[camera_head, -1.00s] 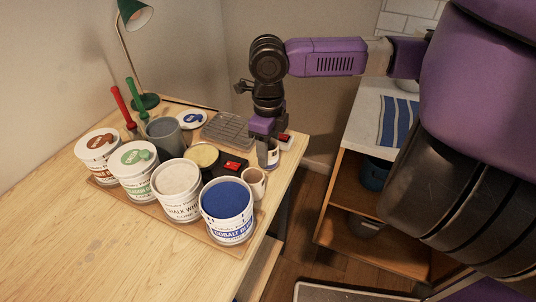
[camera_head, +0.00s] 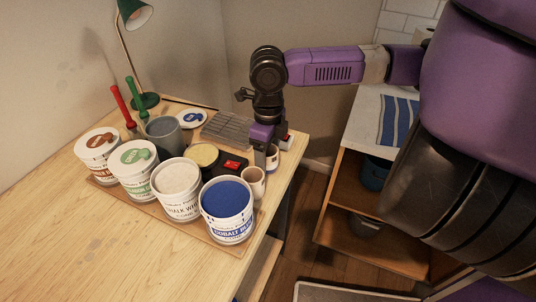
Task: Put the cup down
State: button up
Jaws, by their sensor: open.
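A small white cup with a dark blue band (camera_head: 273,159) stands upright near the right edge of the wooden table, partly hidden by my gripper. My gripper (camera_head: 266,158) points down at it, open, with a grey finger along its left side. I cannot tell whether the finger touches it. A plain beige cup (camera_head: 254,182) stands just in front, close to the fingers, near the blue tub.
Several paint tubs, including the cobalt blue one (camera_head: 228,210), stand on a wooden board in front. The table's left front (camera_head: 75,235) is clear.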

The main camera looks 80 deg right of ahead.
notch_tip(320, 180, up, 12)
jog(key=shift+r, duration=0.15)
dwell(0.3)
jog(key=shift+s, duration=0.1)
dwell(0.5)
